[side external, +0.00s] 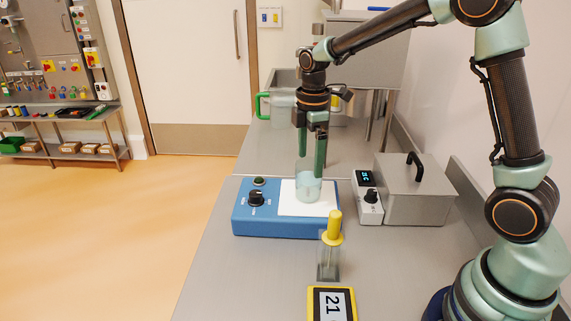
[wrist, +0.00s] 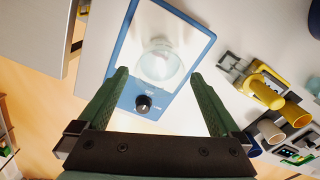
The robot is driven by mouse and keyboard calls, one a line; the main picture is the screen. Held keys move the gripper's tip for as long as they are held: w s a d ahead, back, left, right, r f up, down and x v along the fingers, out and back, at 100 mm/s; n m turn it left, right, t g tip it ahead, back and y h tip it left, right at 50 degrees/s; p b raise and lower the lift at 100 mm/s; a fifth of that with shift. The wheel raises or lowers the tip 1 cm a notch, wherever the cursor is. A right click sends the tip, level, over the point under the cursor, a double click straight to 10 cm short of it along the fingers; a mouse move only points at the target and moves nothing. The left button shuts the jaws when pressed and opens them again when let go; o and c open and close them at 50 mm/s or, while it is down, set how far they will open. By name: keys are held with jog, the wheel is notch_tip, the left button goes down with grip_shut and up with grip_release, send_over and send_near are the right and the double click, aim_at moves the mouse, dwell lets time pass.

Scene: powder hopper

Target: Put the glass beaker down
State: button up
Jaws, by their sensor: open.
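The glass beaker (side external: 308,187) stands upright on the white top plate (side external: 289,203) of a blue device with a black knob. In the wrist view the clear round beaker (wrist: 159,62) shows on the white plate, ahead of and between my fingers. My gripper (side external: 312,173) points down over the beaker in the side view, with its green fingers at the beaker's upper part. In the wrist view the two fingers (wrist: 163,85) are spread wide and nothing is clamped between them. Whether a finger touches the glass cannot be told.
A grey box with a black handle (side external: 412,188) and a small controller (side external: 369,198) stand right of the blue device. A yellow-handled tool in a clear holder (side external: 329,255) and a yellow meter (side external: 332,303) are in front. A green-handled container (side external: 276,106) stands behind. The bench's front left is clear.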

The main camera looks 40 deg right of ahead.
notch_tip(320, 180, up, 6)
jog(key=s+a+r+m+t, duration=0.1)
jog(key=s+m+t, duration=0.1)
jog(key=s+m, duration=0.4)
jog(key=s+r+m+t, duration=0.2)
jog(key=s+m+t, duration=0.1)
jog(key=s+m, duration=0.4)
jog(key=shift+s+a+r+m+t, duration=0.3)
jog(key=shift+s+a, duration=0.1)
jog(key=shift+s, duration=0.6)
